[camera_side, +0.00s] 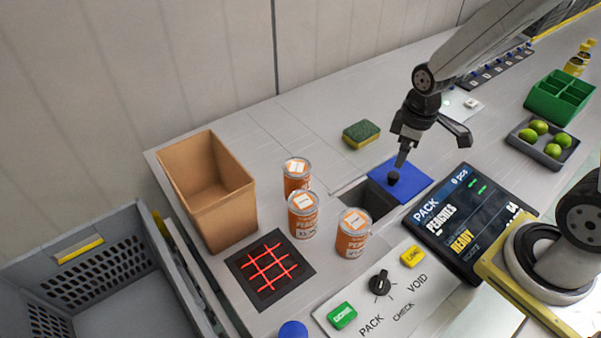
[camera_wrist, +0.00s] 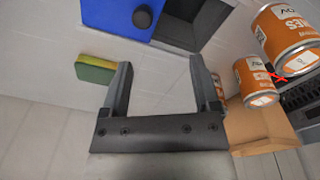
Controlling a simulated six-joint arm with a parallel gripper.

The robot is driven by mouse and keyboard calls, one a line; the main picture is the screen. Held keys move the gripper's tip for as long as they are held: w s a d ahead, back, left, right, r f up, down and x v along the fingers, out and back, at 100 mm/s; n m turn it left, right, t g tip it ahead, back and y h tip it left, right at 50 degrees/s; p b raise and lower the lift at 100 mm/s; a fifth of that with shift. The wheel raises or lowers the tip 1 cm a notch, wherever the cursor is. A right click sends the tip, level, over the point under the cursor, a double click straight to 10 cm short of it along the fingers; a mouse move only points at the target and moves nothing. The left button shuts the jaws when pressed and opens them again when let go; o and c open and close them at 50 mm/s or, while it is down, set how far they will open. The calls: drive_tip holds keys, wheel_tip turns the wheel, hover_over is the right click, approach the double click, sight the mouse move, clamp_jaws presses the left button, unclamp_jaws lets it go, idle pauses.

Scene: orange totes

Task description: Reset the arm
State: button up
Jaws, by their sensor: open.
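My gripper (camera_side: 404,146) is open and empty above the table, just over the blue lid with a dark knob (camera_side: 413,179). In the wrist view my gripper's two fingers (camera_wrist: 158,82) stand wide apart with nothing between them. The blue lid (camera_wrist: 108,15) shows at the top of the wrist view, beside a dark square opening (camera_wrist: 188,28). In the side view the opening (camera_side: 352,195) lies left of the lid and is partly uncovered. A green and yellow sponge (camera_side: 361,132) lies on the table behind and left of my gripper.
Orange peach cans (camera_side: 352,235) stand near an open cardboard box (camera_side: 208,190). A display (camera_side: 468,215) reads "PACK PEACHES READY". A control panel (camera_side: 378,300) is in front. Limes in a grey tray (camera_side: 541,152) and a green crate (camera_side: 560,97) are at right. A grey tote (camera_side: 90,265) is at left.

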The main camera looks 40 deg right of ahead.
drive_tip(key=shift+s+a+r+m+t, duration=0.25)
drive_tip(key=shift+s+a+r+m, duration=0.25)
drive_tip(key=shift+m, duration=0.45)
drive_tip(key=shift+s+a+r+m+t, duration=0.3)
drive_tip(key=shift+s+a+m, duration=0.25)
drive_tip(key=shift+s+m, duration=0.35)
drive_tip(key=shift+s+a+r+m+t, duration=0.25)
drive_tip(key=shift+s+a+r+m, duration=0.25)
drive_tip(key=shift+m, duration=0.45)
